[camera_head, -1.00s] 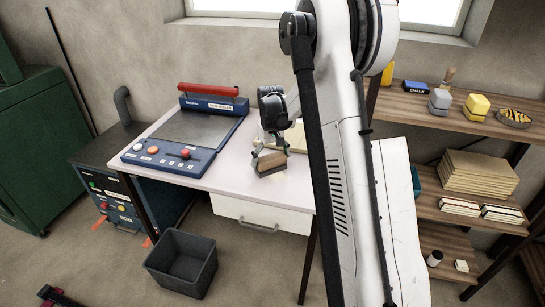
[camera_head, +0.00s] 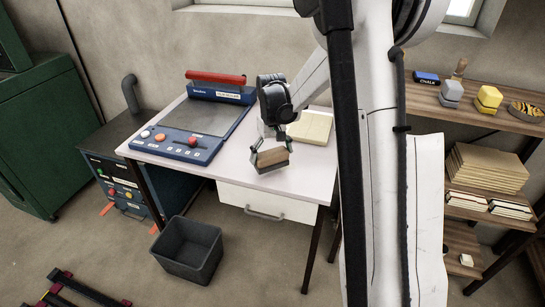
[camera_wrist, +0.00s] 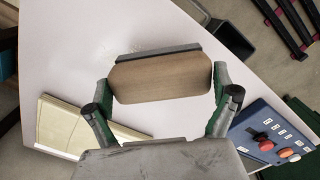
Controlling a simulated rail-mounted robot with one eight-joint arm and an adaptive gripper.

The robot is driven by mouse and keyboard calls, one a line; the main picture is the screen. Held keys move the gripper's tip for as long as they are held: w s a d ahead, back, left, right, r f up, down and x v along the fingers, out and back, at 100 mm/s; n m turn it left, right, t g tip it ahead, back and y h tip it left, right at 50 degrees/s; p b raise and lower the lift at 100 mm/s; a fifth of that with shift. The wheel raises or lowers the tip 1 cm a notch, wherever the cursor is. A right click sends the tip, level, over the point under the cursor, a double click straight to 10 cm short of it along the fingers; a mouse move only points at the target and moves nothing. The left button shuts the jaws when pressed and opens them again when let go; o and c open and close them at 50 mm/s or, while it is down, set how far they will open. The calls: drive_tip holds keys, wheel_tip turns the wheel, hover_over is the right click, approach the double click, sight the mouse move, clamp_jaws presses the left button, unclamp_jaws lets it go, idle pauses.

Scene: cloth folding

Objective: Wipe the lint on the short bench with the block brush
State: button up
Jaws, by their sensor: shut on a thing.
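The block brush (camera_head: 271,158) has a brown wooden block and a dark grey edge. My gripper (camera_head: 271,154) is shut on it, one finger at each end. The brush is over the front part of the short bench (camera_head: 230,175), a table with a pale top. Whether it touches the top I cannot tell. In the wrist view the brush (camera_wrist: 160,79) lies across the jaws (camera_wrist: 164,76), its dark edge facing away from my wrist. Faint whitish specks, likely the lint (camera_wrist: 104,50), show on the pale top beside the brush.
A blue machine with a red handle (camera_head: 215,77) fills the bench's left side. A cream pad (camera_head: 312,127) lies at the back right. A grey bin (camera_head: 188,250) stands on the floor in front. Wooden shelves (camera_head: 480,103) stand at the right. The bench's front middle is clear.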

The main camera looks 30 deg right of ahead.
drive_tip(key=shift+r+p, duration=1.3)
drive_tip(key=shift+r, duration=1.5)
